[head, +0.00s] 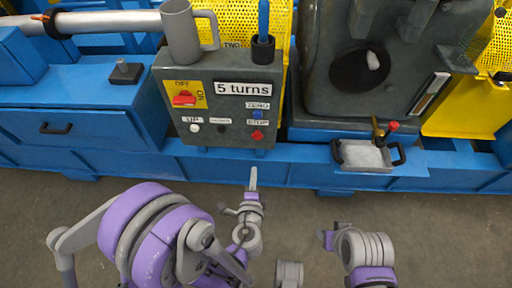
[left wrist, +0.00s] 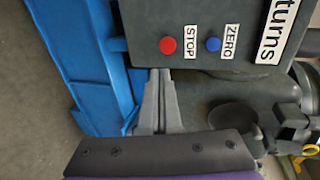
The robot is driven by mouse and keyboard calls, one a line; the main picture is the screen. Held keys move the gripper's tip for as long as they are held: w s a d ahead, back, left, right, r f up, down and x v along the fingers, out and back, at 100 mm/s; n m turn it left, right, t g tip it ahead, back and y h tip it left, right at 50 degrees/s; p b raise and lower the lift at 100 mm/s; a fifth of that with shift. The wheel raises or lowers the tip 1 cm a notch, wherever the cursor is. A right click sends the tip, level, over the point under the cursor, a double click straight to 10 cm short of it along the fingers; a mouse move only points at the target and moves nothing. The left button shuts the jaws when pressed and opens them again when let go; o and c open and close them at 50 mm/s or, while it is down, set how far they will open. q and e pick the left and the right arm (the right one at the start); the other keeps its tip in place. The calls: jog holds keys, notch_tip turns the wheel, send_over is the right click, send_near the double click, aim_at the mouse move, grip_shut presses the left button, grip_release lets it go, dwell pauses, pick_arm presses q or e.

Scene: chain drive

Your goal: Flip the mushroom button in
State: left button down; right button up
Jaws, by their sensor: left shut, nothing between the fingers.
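The red mushroom button (head: 257,135) labelled STOP sits at the lower right of the grey control box (head: 226,103). In the left wrist view the same red button (left wrist: 168,45) stands out round from the panel, beside the STOP label. My left gripper (head: 253,172) is shut and empty, its fingertips just below the box and the button in the head view. In the left wrist view its fingertips (left wrist: 160,72) lie close to the button in the picture, with a visible gap. My right gripper (head: 326,239) is low at the right; its fingers are unclear.
A blue ZERO button (head: 257,114) sits above the red one. The box also bears a red rotary switch (head: 184,99) and a white UP button (head: 194,128). A grey mug (head: 182,35) stands on top. A metal tray (head: 365,157) with handles is to the right.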

pick_arm(q)
jog(key=w, duration=0.1)
jog(key=p, duration=0.2)
send_near(257, 138)
jog(key=x, duration=0.5)
jog(key=shift+w+f, duration=0.1)
jog(key=shift+f, duration=0.25)
jog(key=shift+w+b, duration=0.3)
jog(key=shift+w, duration=0.35)
jog(key=shift+w, duration=0.1)
